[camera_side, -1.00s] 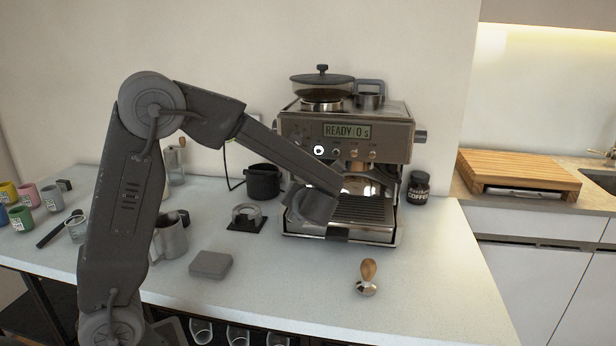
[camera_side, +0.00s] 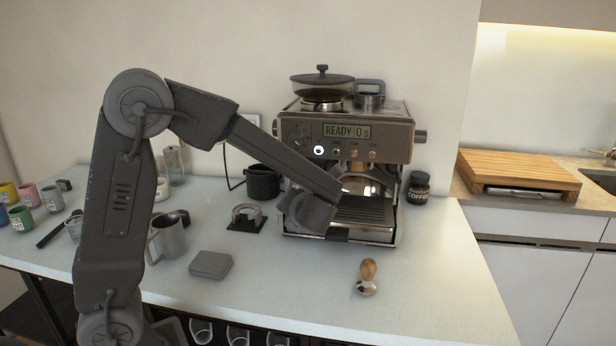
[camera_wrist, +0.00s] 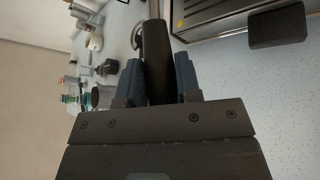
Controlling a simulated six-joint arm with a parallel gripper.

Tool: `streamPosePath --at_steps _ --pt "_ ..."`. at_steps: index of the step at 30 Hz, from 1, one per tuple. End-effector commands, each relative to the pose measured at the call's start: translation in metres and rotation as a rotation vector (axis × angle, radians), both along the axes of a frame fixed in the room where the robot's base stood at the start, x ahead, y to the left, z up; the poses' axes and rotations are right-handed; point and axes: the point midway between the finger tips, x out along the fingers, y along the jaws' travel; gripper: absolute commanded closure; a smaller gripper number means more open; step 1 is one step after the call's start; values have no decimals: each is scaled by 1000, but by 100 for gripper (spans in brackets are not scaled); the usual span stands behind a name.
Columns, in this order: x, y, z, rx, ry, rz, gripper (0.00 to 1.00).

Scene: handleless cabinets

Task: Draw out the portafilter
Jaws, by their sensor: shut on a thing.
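In the side view, my wrist and gripper (camera_side: 309,212) are in front of the machine's left half, over the left part of the drip tray (camera_side: 362,232), and hide the portafilter. In the wrist view, the blue fingers of my gripper (camera_wrist: 160,78) stand either side of the black portafilter handle (camera_wrist: 156,48) and are shut on it. The handle points toward the top edge. I cannot see the portafilter's basket clearly, nor whether it is still locked in the group head.
The tamper (camera_side: 367,278) stands at the front right. A grey square block (camera_side: 211,264), a metal jug (camera_side: 167,238), a dark stand with a ring (camera_side: 246,218) and a black canister (camera_side: 263,182) are to the left. A coffee jar (camera_side: 418,188) is right of the machine. The front counter is mostly clear.

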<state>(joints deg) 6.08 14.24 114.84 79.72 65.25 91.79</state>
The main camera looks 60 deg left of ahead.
Motion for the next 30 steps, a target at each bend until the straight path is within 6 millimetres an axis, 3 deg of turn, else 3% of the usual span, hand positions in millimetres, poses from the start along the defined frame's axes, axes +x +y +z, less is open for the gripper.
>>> streamPosePath --at_steps 15,30 --pt "-16 -17 3 4 -5 -1 100" --pt "-19 -19 3 3 -6 0 100"
